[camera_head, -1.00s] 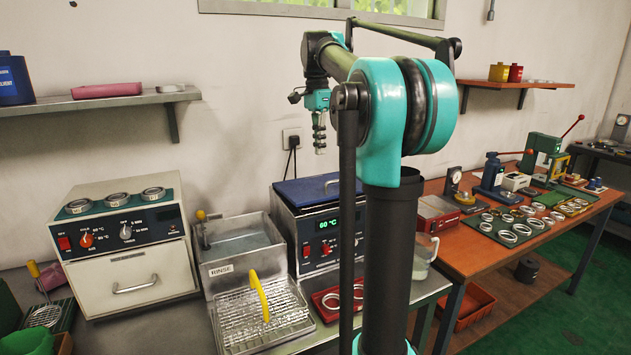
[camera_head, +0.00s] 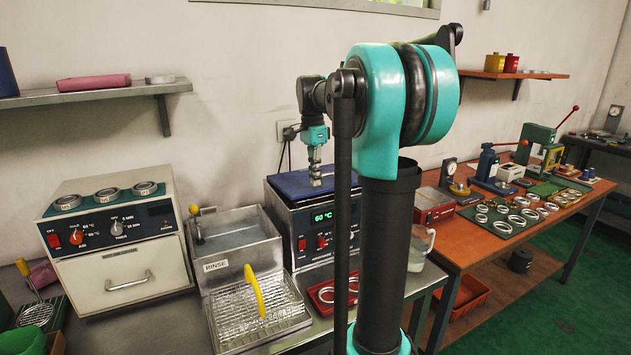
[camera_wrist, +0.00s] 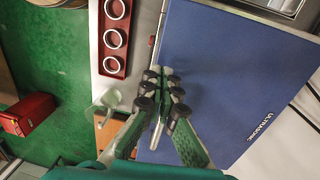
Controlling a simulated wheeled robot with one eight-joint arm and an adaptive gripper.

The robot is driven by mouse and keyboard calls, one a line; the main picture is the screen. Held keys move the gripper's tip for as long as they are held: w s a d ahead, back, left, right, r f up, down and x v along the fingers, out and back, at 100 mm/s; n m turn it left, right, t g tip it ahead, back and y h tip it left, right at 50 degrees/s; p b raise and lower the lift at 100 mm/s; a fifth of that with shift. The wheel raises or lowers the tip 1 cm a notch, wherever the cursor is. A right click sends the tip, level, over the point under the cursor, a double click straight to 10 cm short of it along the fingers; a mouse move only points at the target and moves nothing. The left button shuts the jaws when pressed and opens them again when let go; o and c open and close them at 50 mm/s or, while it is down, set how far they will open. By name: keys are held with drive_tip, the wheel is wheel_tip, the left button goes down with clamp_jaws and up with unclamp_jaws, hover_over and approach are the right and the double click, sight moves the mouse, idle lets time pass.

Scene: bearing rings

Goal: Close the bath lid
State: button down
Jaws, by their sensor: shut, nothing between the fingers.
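The bath lid (camera_head: 286,184) is a blue panel lying flat, or nearly so, on top of the bath (camera_head: 303,222), the box with the green 60 °C display. It fills much of the wrist view (camera_wrist: 225,85), with ULTRASONIC lettering near its right edge. My gripper (camera_head: 315,180) is shut and empty, pointing down over the right part of the lid. In the wrist view my gripper (camera_wrist: 165,82) has its fingertips together above the lid near its left edge. A silver handle bar (camera_wrist: 158,130) shows between the fingers. I cannot tell whether the fingertips touch the lid.
A rinse basin (camera_head: 233,240) and a wire basket (camera_head: 240,310) with a yellow handle stand left of the bath. A red tray (camera_head: 322,306) with rings lies in front of it. A glass beaker (camera_head: 420,247) stands to the right, beside the orange workbench (camera_head: 462,235).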

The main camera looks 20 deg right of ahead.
sight(317, 191)
drive_tip(key=shift+f, duration=0.55)
drive_tip(key=shift+s+f+t, duration=0.25)
drive_tip(key=shift+f+t, duration=0.15)
drive_tip(key=shift+f, duration=0.35)
drive_tip(key=shift+s+f+t, duration=0.2)
drive_tip(key=shift+f+t, duration=0.2)
drive_tip(key=shift+f, duration=0.35)
